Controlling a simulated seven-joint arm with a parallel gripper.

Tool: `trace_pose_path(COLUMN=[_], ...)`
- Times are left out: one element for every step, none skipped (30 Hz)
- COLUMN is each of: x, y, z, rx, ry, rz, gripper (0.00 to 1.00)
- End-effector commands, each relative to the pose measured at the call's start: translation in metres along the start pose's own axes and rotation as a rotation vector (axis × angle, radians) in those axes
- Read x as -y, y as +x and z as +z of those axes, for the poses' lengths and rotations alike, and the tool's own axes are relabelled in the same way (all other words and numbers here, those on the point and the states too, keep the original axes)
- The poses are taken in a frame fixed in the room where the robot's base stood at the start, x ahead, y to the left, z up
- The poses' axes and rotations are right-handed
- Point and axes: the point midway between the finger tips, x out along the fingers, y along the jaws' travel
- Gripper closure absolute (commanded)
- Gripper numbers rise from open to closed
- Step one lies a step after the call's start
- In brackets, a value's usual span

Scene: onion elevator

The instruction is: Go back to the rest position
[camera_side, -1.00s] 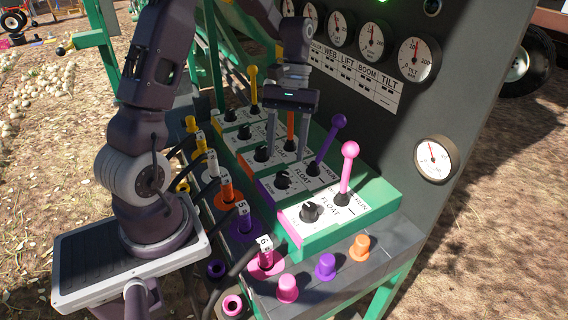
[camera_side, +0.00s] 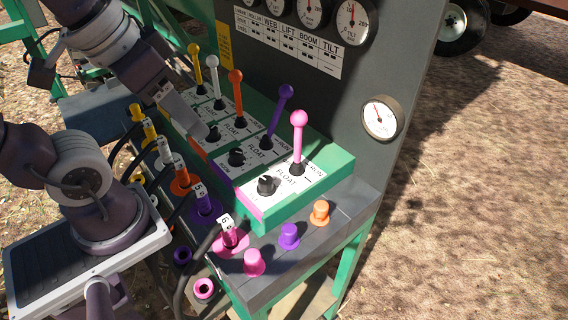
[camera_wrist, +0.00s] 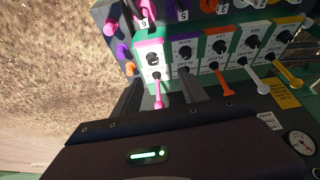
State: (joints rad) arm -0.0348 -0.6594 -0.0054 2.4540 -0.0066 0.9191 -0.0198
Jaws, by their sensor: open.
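My gripper (camera_side: 196,128) shows at the upper left of the side view, at the near side of the lever panel, one finger visible beside the black knobs. In the wrist view its two fingers (camera_wrist: 160,90) are apart with nothing held between them. The levers stand on the panel: yellow (camera_side: 196,62), white (camera_side: 214,75), orange (camera_side: 236,90), purple (camera_side: 279,110) and pink (camera_side: 298,140). All stand clear of the fingers in the side view. Whether a finger touches a knob cannot be told.
Numbered plugs with hoses, such as the pink one (camera_side: 230,237), line the panel's near side. Pink (camera_side: 255,262), purple (camera_side: 289,236) and orange (camera_side: 321,212) caps stand on the grey ledge. Gauges (camera_side: 380,118) sit on the dark back board. Open ground lies to the right.

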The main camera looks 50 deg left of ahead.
Motion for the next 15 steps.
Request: trace_pose_path(x=[-0.0019,-0.0024,-0.0029,-0.0031,-0.0031,-0.0031,-0.0031,-0.0030,-0.0030,-0.0030,-0.0030,-0.0030,-0.0029,-0.0029,-0.0029], y=[-0.0026,-0.0036,-0.0041,-0.0043,-0.0043,-0.0043,-0.0043,-0.0043,-0.0043,-0.0043,-0.0043,-0.0044,-0.0044,-0.0044,-0.0044], z=[0.0060,0.0082,0.0104,0.0114,0.0119,0.0120,0.0118,0.0117,0.0116,0.0115,0.0115,0.0114,0.0114,0.0113,0.0113], rx=[-0.033,-0.048,-0.059,-0.063,-0.065,-0.066,-0.065,-0.065,-0.064,-0.064,-0.064,-0.064,-0.064,-0.064,-0.064], ry=[0.026,0.037,0.047,0.052,0.054,0.055,0.054,0.054,0.053,0.053,0.052,0.052,0.052,0.051,0.051], rz=[0.007,0.010,0.012,0.013,0.013,0.013,0.013,0.013,0.013,0.013,0.013,0.013,0.013,0.012,0.012], gripper=[0.50,0.50,0.50,0.50,0.50,0.50,0.50,0.50,0.50,0.50,0.50,0.50,0.50,0.50,0.50])
